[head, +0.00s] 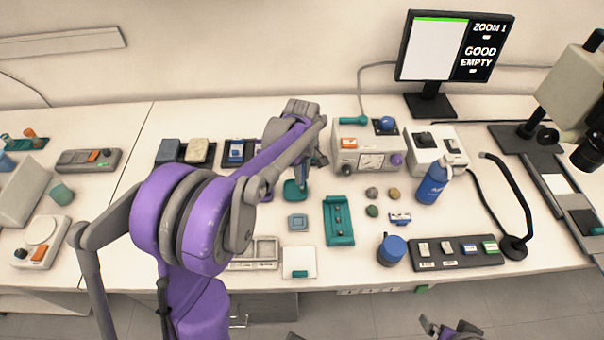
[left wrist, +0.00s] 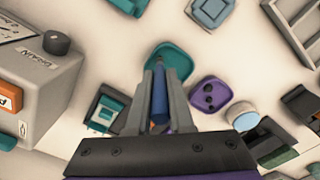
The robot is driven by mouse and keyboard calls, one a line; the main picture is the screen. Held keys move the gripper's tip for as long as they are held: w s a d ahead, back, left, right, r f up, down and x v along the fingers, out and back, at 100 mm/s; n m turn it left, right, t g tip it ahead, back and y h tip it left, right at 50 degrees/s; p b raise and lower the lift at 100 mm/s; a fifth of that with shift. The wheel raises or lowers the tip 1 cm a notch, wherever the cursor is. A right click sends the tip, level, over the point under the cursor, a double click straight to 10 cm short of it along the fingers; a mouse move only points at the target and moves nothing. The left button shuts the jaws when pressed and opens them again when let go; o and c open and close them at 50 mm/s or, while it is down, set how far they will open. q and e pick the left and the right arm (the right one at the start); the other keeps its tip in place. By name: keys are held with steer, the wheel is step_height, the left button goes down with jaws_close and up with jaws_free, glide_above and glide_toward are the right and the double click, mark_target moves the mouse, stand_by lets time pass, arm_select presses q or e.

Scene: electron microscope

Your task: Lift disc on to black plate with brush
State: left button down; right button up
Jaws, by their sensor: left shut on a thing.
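My left gripper (head: 318,162) points down at the middle of the bench. In the left wrist view, its two grey fingers (left wrist: 158,100) are shut on a blue rod-like handle (left wrist: 159,98), apparently the brush. The brush's lower end is at or over a small teal holder (left wrist: 178,58); I cannot tell whether it touches. The teal holder also shows in the head view (head: 293,190). A teal tray (head: 338,238) holds several small dark round pieces; I cannot tell whether one is the disc. I cannot identify the black plate with certainty. My right gripper (head: 446,328) is at the bottom edge, partly cut off.
A purple holder (left wrist: 209,94) with dark holes stands beside the teal one. A beige instrument box (head: 364,150) is close to the left gripper. A blue bottle (head: 433,183), blue-lidded jar (head: 392,249) and black slide rack (head: 456,253) stand to the right. A monitor (head: 455,47) reads "EMPTY".

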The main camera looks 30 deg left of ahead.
arm_select(q)
steer(key=shift+r, duration=0.1)
stand_by(0.3)
steer(key=shift+r+p, duration=1.4)
steer(key=shift+r, duration=1.05)
steer(key=shift+f, duration=0.1)
